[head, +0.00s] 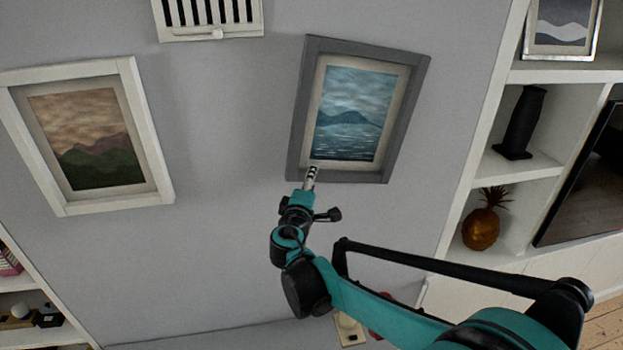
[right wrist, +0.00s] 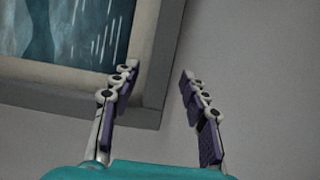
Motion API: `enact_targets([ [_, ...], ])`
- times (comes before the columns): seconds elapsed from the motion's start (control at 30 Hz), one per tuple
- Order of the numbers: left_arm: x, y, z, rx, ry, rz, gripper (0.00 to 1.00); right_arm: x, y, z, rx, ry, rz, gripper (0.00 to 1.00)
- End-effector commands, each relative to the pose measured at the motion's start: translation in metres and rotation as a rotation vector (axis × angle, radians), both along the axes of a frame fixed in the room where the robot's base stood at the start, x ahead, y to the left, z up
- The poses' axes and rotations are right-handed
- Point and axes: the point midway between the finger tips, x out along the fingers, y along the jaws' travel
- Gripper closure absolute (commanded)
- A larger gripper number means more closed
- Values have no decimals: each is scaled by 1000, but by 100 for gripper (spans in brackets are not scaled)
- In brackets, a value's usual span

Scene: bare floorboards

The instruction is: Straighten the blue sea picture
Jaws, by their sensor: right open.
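The blue sea picture (head: 347,110), a sea and hill scene in a grey frame, hangs on the wall right of centre in the head view. Its top edge slopes down to the right, so it looks tilted. My right gripper (head: 311,172) is at its lower left corner in the head view. In the right wrist view the gripper (right wrist: 158,78) is open. One finger overlaps the grey frame (right wrist: 50,98) and the other is over bare wall past the frame's edge. Whether either finger touches the frame cannot be told. My left gripper is not in view.
A white-framed mountain picture (head: 92,138) hangs to the left. A white vent (head: 210,33) is above, between the pictures. White shelves (head: 520,167) with a dark vase (head: 522,122) and a golden pineapple (head: 481,226) stand at right. The wall between the pictures is clear.

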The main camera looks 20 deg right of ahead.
Motion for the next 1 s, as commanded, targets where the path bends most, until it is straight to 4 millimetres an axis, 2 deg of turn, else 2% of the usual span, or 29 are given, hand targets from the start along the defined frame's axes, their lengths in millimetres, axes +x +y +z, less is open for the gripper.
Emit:
enact_targets([
  [0.13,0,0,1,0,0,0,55,7,-5,-1,0,0,0,55],
  [0.37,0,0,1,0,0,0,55,8,-5,-1,0,0,0,55],
  [0.53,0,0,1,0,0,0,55,8,-5,-1,0,0,0,97],
  [0.57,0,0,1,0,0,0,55,8,-5,-1,0,0,0,100],
  [0.73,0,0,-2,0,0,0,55,7,-6,-3,-8,1,0,100],
  [1.0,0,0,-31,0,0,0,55,4,-29,-20,-144,20,-2,100],
])
